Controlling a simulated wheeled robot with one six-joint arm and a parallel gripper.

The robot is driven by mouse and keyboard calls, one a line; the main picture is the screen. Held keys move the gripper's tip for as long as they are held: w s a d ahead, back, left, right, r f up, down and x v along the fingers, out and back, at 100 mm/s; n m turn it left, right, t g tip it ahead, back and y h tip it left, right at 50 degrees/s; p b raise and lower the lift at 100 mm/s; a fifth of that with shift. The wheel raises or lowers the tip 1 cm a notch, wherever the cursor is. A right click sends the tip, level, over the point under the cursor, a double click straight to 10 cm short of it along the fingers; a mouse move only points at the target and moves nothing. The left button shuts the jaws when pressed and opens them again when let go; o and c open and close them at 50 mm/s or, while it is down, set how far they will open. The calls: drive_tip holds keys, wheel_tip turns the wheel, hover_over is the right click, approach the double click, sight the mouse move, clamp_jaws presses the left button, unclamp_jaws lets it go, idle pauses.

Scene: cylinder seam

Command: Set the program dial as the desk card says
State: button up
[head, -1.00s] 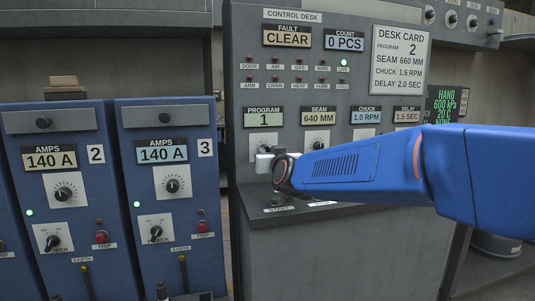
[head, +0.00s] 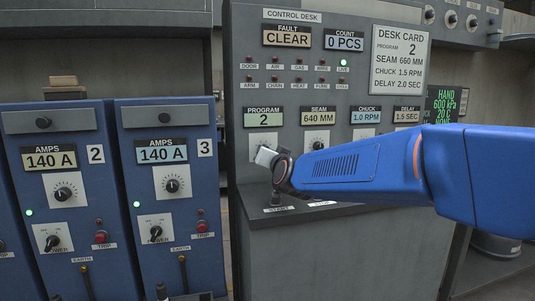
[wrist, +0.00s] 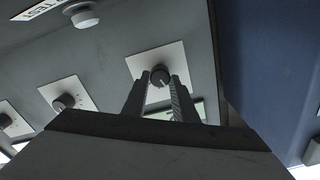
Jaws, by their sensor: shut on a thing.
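The control desk (head: 345,180) bears a program display (head: 263,120) that reads 2. The desk card (head: 400,60) lists PROGRAM 2, SEAM 660 MM, CHUCK 1.5 RPM and DELAY 2.0 SEC. In the wrist view the program dial (wrist: 160,76) is a dark round knob on a pale plate. My gripper (wrist: 160,84) is shut on it, one finger on each side.
The seam display (head: 317,116) reads 640 MM, the chuck display (head: 366,116) 1.0 RPM and the delay display (head: 407,115) 1.5 SEC. Another dial (wrist: 63,102) sits beside the gripped one. Blue power cabinets (head: 170,200) stand at left.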

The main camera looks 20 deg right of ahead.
drive_tip(key=o, duration=1)
drive_tip(key=shift+o, duration=0.2)
drive_tip(key=s, duration=1.7)
drive_tip(key=shift+s, duration=0.2)
